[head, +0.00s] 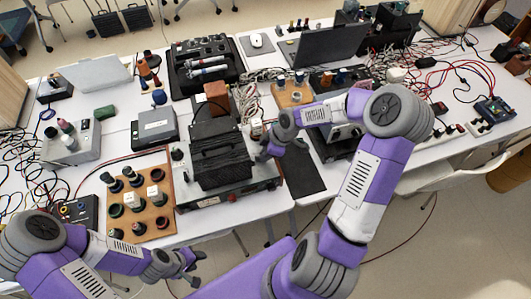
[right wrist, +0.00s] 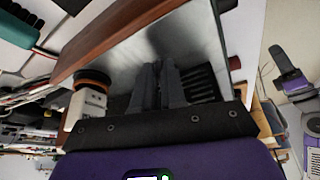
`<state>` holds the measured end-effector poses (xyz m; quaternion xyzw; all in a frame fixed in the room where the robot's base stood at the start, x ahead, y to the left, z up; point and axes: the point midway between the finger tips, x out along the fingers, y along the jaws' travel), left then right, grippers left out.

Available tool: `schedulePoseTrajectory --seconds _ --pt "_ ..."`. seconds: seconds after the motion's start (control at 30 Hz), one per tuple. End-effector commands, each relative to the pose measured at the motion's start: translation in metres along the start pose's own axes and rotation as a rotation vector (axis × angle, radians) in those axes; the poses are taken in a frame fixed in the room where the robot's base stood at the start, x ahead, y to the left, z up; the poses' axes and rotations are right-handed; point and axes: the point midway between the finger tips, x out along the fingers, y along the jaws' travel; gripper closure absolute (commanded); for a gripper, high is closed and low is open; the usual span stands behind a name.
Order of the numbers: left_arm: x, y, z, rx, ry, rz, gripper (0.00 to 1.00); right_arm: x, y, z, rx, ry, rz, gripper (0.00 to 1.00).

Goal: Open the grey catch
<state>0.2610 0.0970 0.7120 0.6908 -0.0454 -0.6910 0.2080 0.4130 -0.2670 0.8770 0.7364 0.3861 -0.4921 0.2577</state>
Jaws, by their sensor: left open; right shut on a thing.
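My right gripper (head: 263,150) is at the right side of a black slatted case (head: 222,165). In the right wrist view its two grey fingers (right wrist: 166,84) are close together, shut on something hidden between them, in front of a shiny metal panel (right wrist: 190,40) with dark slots. I cannot make out the grey catch apart from the fingers, nor tell whether it is open. My left gripper (head: 193,267) is open and empty, low in the head view, in front of the table's near edge.
The case sits on a grey instrument (head: 200,203). A wooden board with round cups (head: 155,228) lies to its left, a grey box (head: 155,130) behind it. A laptop (head: 325,45) and tangled cables (head: 450,65) are farther back. A dark mat (head: 303,172) lies to the right.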

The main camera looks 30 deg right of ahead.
Motion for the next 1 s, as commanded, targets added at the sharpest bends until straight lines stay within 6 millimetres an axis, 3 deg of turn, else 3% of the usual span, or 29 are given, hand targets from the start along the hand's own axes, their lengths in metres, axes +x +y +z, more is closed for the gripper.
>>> schedulePoseTrajectory --seconds 0.27,0.6,1.0 --pt "0.026 -0.01 -0.001 0.0 0.0 0.0 0.57 0.004 -0.005 0.0 0.238 0.0 0.106 1.0" --pt "0.072 -0.027 -0.003 0.0 0.0 0.0 0.57 0.006 -0.01 -0.002 0.495 0.004 0.215 1.0" --pt "0.103 -0.039 -0.004 0.0 0.0 0.0 0.57 0.004 -0.013 -0.004 0.658 0.001 0.275 1.0"
